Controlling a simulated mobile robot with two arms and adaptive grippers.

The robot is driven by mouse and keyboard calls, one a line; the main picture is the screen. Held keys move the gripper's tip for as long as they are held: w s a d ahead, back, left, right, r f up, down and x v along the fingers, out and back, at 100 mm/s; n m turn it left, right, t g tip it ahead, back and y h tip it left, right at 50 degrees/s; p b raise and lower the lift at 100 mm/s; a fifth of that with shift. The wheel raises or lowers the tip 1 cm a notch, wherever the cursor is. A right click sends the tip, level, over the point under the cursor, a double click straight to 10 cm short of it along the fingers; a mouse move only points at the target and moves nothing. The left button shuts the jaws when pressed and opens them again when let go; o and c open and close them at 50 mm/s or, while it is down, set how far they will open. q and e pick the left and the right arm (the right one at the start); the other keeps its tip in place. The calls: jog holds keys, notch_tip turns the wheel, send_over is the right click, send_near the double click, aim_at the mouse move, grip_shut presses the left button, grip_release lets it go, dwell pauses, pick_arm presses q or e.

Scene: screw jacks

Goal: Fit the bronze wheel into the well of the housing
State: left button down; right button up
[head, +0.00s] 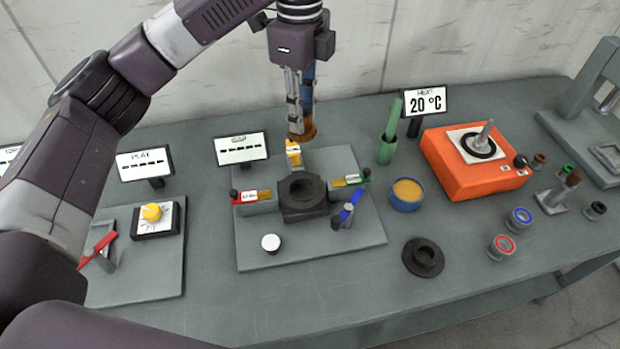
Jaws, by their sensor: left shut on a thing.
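The dark housing (302,208) stands on a grey base plate (275,247) in the middle of the bench. Its round well opens upward and looks empty. My left gripper (300,122) points down behind the housing and is shut on the bronze wheel (307,133). The wheel is seen nearly edge-on at the fingertips, above the back part of the plate and apart from the housing. The fingers hide part of the wheel. My right gripper is not in view.
A black flanged part (423,258), a tan-filled blue cup (407,194) and an orange heater (470,165) lie to the right.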

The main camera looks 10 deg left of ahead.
pick_arm(q)
jog(key=f, duration=0.5)
jog(key=f+p, duration=0.1)
jog(key=f, duration=0.4)
jog(key=f+p, duration=0.1)
jog(key=f, duration=0.4)
jog(key=shift+s+a, duration=0.25)
notch_tip(320, 180, down, 4)
jog(key=shift+r+p, duration=0.1)
jog(key=shift+p, duration=0.2)
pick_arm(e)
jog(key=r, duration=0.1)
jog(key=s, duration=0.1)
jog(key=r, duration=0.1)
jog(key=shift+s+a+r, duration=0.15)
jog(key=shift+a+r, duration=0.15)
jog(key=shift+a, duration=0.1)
pick_arm(q)
jog(key=c, duration=1.7)
grip_release()
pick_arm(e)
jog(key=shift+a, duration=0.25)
